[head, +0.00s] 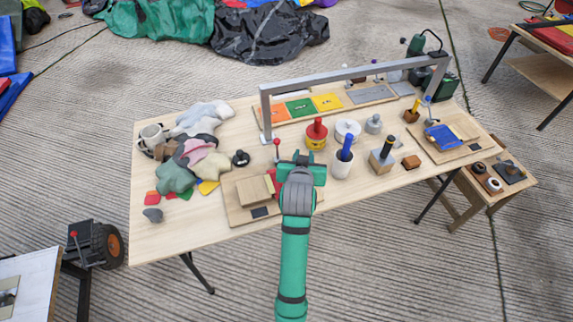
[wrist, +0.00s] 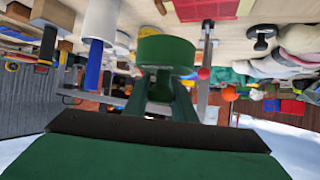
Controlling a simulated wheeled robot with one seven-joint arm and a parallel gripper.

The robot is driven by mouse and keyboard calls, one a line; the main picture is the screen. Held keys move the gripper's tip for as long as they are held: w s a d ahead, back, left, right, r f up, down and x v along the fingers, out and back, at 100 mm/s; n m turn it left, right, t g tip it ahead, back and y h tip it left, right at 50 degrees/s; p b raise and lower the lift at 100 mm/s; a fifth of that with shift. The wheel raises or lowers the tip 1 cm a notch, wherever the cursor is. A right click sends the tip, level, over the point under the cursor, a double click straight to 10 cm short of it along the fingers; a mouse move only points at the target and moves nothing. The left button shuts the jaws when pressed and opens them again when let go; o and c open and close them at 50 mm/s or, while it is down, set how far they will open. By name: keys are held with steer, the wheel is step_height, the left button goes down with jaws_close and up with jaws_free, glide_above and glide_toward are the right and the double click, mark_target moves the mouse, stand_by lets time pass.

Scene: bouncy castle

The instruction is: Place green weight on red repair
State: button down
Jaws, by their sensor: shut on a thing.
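My gripper (wrist: 158,95) is shut on the green weight (wrist: 165,50), a round dark green piece, in the wrist view. In the head view my gripper (head: 300,160) is over the front middle of the table, and the weight cannot be told from my green hand. A flat red patch (wrist: 210,8) lies on the pale board at the top of the wrist view, apart from the weight in the picture. In the head view the small wooden board (head: 240,209) is beside and under my gripper, which hides most of the red there.
A grey metal frame (head: 350,76) spans the table's back. A red and yellow pot (head: 316,134), a white cup with a blue handle (head: 343,163) and a brush block (head: 382,160) stand right of my gripper. Crumpled fabric (head: 195,150) fills the left.

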steer(key=w+a+f, duration=0.1)
steer(key=f, duration=0.1)
steer(key=w+a+f, duration=0.1)
steer(key=a, duration=0.1)
steer(key=w+a+f, duration=0.1)
steer(key=w+f, duration=0.1)
steer(key=shift+w+a+f, duration=0.1)
steer(key=shift+a+f, duration=0.2)
steer(key=shift+a, duration=0.05)
steer(key=shift+w+a+f, duration=0.1)
steer(key=shift+w+f, duration=0.05)
steer(key=shift+f, duration=0.8)
steer(key=shift+w+a+f, duration=0.1)
steer(key=shift+f, duration=0.85)
steer(key=shift+f, duration=0.1)
steer(key=c, duration=1.5)
jaws_free()
steer(key=shift+f, duration=0.15)
